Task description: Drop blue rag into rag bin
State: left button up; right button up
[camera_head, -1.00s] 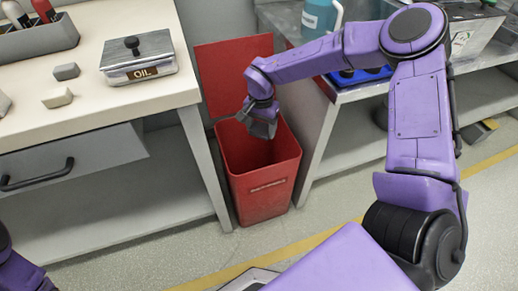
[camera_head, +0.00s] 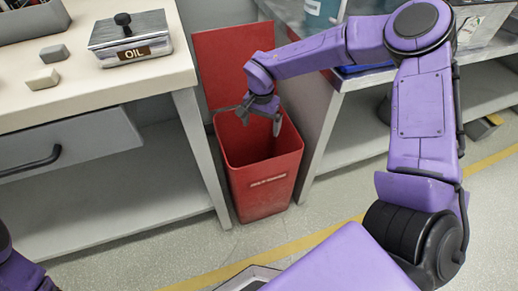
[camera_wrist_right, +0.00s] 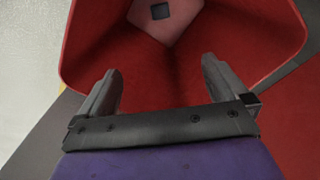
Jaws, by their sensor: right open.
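The red rag bin (camera_head: 262,190) stands on the floor between two benches, its lid raised at the back. My right gripper (camera_head: 261,121) is over the bin's mouth, pointing down, with its fingers apart. In the right wrist view, nothing is between the fingers (camera_wrist_right: 160,72), and the bin's red inner walls (camera_wrist_right: 100,35) surround them. A small dark blue-grey square (camera_wrist_right: 160,11) lies on the paler bin floor below; it may be the blue rag, but its colour is hard to tell. My left gripper is out of view.
A bench at the left holds an OIL tin (camera_head: 130,38), small grey blocks (camera_head: 43,78) and a grey holder (camera_head: 32,20). A metal shelf bench (camera_head: 350,125) stands close to the bin's right. The floor in front is clear, with a yellow line (camera_head: 300,243).

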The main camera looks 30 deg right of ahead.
notch_tip(320, 180, up, 9)
jog(key=p, duration=0.2)
jog(key=shift+p, duration=0.3)
